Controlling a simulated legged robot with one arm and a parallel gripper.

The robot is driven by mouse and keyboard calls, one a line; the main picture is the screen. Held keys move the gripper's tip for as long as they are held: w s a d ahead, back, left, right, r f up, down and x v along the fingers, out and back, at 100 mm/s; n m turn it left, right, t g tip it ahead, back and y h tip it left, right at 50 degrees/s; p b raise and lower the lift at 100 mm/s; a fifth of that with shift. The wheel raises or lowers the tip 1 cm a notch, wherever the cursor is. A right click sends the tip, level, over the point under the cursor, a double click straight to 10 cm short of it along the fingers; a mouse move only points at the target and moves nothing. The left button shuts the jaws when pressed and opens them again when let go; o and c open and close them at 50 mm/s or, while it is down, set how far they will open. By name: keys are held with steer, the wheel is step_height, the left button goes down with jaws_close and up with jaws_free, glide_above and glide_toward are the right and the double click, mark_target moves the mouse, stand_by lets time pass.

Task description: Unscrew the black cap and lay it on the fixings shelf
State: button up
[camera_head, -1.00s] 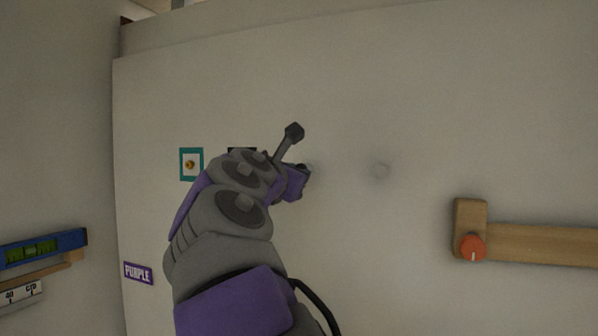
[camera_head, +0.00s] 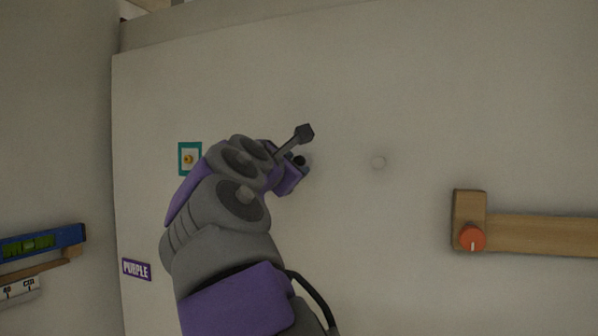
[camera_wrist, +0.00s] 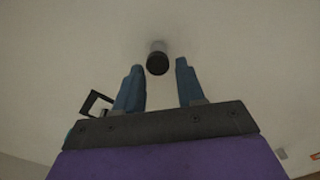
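The black cap (camera_wrist: 157,64) sits on the end of a short grey post standing out from the pale wall. In the wrist view it lies just beyond and between my two blue fingertips, with a gap on each side. My gripper (camera_wrist: 159,74) is open and empty. In the head view a small dark round end, which looks like the cap (camera_head: 299,160), shows beside my gripper (camera_head: 295,172); my arm hides part of that area. I cannot tell which surface is the fixings shelf.
A wooden bar with an orange knob (camera_head: 471,239) is at right. A pale round spot (camera_head: 379,162) marks the wall. A teal-framed panel (camera_head: 189,159), a purple sign (camera_head: 136,270) and a wooden ledge (camera_head: 62,262) under a blue level (camera_head: 42,243) are left. A black square frame (camera_wrist: 96,103) is near my fingers.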

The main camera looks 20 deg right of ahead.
steer(key=m, duration=0.4)
steer(key=m+b, duration=0.1)
steer(key=m, duration=0.3)
steer(key=r+m+b, duration=0.1)
steer(key=m, duration=0.3)
steer(key=shift+a, duration=0.15)
steer(key=m, duration=0.3)
steer(key=shift+w+r, duration=0.1)
steer(key=shift+r, duration=0.05)
steer(key=shift+w+m, duration=0.1)
steer(key=shift+m, duration=0.5)
